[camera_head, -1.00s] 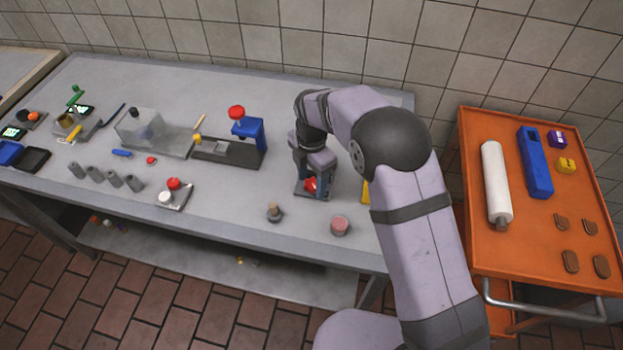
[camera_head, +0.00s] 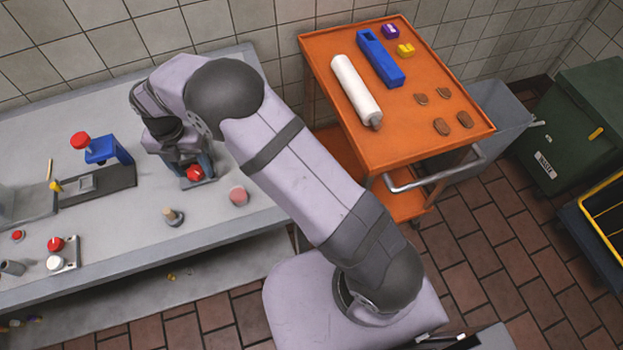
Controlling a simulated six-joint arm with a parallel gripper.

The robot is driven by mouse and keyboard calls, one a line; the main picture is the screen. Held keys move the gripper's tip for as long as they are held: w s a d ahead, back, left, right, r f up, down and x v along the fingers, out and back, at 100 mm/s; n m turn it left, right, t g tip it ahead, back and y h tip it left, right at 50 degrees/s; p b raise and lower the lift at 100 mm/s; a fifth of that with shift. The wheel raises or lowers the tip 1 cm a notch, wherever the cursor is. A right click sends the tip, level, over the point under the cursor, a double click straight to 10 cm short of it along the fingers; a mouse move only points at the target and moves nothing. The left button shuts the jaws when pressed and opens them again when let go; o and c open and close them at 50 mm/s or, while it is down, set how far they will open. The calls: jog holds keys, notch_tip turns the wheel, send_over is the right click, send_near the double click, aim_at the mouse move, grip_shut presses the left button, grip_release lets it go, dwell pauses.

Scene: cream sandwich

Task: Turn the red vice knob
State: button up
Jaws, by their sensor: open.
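A red knob (camera_head: 194,173) shows low at my gripper on the steel table, on a small dark base partly hidden by my gripper. My gripper (camera_head: 195,166) points down over it and is open, with its fingers close around or beside the knob; contact cannot be told. Which of the two is the vice knob is not clear from this view.
A small peg on a round base (camera_head: 173,216) and a pinkish round piece (camera_head: 238,196) stand near the table's front edge. A plate with red and white knobs (camera_head: 73,250) lies left. An orange cart (camera_head: 322,50) and a green bin (camera_head: 590,120) stand right.

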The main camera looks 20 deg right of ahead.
aim_at(195, 172)
jog(key=shift+n, duration=0.6)
jog(key=r+b, duration=0.1)
jog(key=r, duration=0.2)
jog(key=r+b, duration=0.1)
jog(key=r, duration=0.3)
jog(key=shift+d+r+b, duration=0.2)
jog(key=shift+r+b, duration=0.05)
jog(key=shift+b, duration=0.05)
jog(key=s+d+r+m, duration=0.1)
jog(key=s+d+m, duration=0.2)
jog(key=d+m, duration=0.8)
jog(key=s+d+f+m, duration=0.2)
jog(key=s+d+m, duration=1.2)
jog(key=m, duration=0.5)
jog(key=shift+s+d, duration=0.3)
